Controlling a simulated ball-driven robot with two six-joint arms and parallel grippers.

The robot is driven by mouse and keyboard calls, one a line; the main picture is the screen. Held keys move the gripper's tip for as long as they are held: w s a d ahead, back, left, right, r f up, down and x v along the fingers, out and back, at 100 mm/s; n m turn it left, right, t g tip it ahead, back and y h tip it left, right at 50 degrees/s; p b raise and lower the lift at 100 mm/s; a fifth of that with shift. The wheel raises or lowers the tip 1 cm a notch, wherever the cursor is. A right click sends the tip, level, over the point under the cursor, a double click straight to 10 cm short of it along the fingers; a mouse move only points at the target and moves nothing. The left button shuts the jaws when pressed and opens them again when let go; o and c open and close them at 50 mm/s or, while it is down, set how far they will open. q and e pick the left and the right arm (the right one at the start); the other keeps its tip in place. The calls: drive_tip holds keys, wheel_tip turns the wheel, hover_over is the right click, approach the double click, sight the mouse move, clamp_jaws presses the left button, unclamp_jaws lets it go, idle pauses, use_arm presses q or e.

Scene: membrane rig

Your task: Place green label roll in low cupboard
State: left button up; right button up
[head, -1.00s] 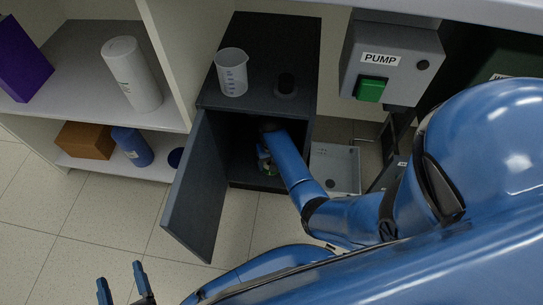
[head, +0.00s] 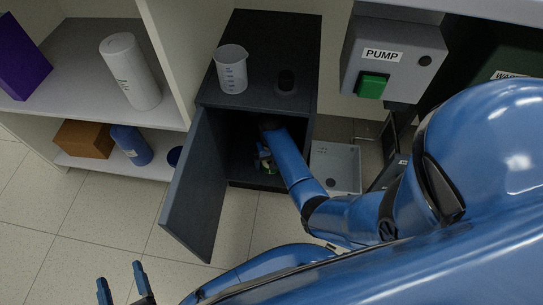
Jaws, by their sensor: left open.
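The low cupboard (head: 259,54) is dark grey, with its door (head: 193,190) swung wide open toward the lower left. My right arm reaches into its dark opening. A small green patch (head: 271,170), likely part of the green label roll, shows low inside the opening beside my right forearm. My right gripper (head: 264,156) is mostly hidden by the forearm and shadow, and I cannot tell whether it touches the roll. My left gripper (head: 122,281) is open and empty above the floor at the lower left, well away from the cupboard.
A beaker (head: 231,69) and a small black object (head: 286,83) stand on the cupboard. Shelves at left hold a white cylinder (head: 130,72), purple box (head: 18,55), brown box (head: 84,139) and blue bottle (head: 132,145). A pump box (head: 394,62) hangs right, above a grey tray (head: 335,167).

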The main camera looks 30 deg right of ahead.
wheel_tip(320, 180, up, 8)
drive_tip(key=p, duration=0.5)
drive_tip(key=shift+f, duration=0.2)
